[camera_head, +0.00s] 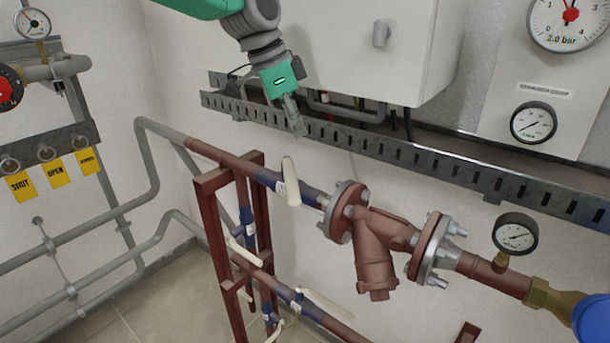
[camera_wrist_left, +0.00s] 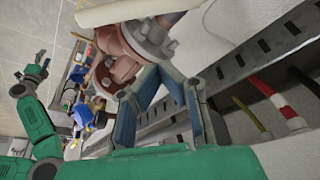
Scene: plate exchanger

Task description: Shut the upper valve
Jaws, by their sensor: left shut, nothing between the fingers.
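The upper valve has a cream lever (camera_head: 290,180) and sits on the blue part of the upper red pipe. The lever stands up across the pipe in the head view, leaning slightly. My left gripper (camera_head: 299,130) is shut and empty, pointing down just above the lever's top end, with a small gap in the picture. In the left wrist view the blue fingers of my left gripper (camera_wrist_left: 150,85) come together below a cream bar, likely the lever (camera_wrist_left: 125,11). My right arm shows at the left of that view; its gripper is too small to read.
A slotted metal cable tray (camera_head: 400,150) runs along the wall behind my gripper, under a white cabinet (camera_head: 350,45). A flanged red strainer (camera_head: 375,240) is right of the valve. Lower pipes carry more cream levers (camera_head: 325,303). A red frame (camera_head: 210,235) supports the pipes.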

